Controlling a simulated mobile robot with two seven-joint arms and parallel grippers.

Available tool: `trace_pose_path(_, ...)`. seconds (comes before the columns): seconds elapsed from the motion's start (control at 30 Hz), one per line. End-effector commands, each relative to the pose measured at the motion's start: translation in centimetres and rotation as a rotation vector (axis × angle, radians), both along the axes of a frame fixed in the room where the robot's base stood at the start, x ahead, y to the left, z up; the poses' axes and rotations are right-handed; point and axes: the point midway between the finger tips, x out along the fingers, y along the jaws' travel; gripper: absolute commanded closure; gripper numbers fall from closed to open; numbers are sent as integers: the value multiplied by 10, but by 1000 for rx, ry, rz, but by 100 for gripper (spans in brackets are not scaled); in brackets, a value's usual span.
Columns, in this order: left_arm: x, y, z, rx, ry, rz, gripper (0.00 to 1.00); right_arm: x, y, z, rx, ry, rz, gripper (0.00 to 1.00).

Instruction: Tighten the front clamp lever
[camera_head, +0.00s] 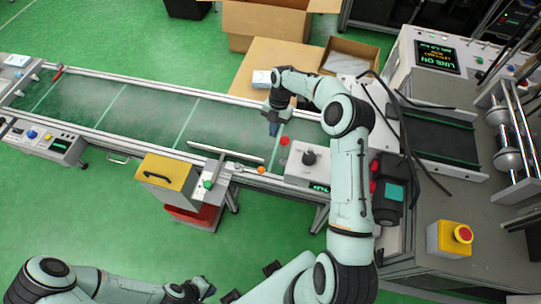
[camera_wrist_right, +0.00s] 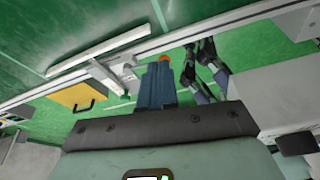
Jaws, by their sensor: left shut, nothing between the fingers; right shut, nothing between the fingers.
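A small orange knob (camera_head: 261,170) sits on the near rail of the conveyor (camera_head: 150,122); I take it for the front clamp lever's end, though the lever's arm is hard to make out. It also shows in the right wrist view (camera_wrist_right: 165,58), just beyond the fingertips. My right gripper (camera_head: 273,129) is shut and empty, pointing down over the belt, behind the knob and apart from it in the head view. Its blue fingers (camera_wrist_right: 157,80) lie together in the wrist view. My left gripper (camera_head: 207,289) is shut and empty, low at the bottom of the head view.
A red-ball lever (camera_head: 283,141) stands beside a grey control box (camera_head: 308,170) with a black knob. A yellow-topped box (camera_head: 167,173) and a green-knobbed bracket (camera_head: 208,184) are left of the orange knob. Cables hang at right. The belt's left part is largely clear.

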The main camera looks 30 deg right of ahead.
Motion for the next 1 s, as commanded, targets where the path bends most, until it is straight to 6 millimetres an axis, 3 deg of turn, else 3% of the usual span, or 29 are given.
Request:
trace_pose_path(0.37, 0, 0, -1, 0, 0, 1, 100, -1, 2, -6, 0, 1, 0, 100)
trace_pose_path(0.57, -2, 0, -3, 0, 2, 0, 100, -6, 10, -36, 2, 5, 1, 100)
trace_pose_path(0.87, -2, 0, -3, 0, 2, 0, 100, -16, 27, -97, 1, 4, 1, 100)
trace_pose_path(1.0, -2, 0, -3, 0, 2, 0, 100, -24, 44, -99, 1, 1, 3, 100)
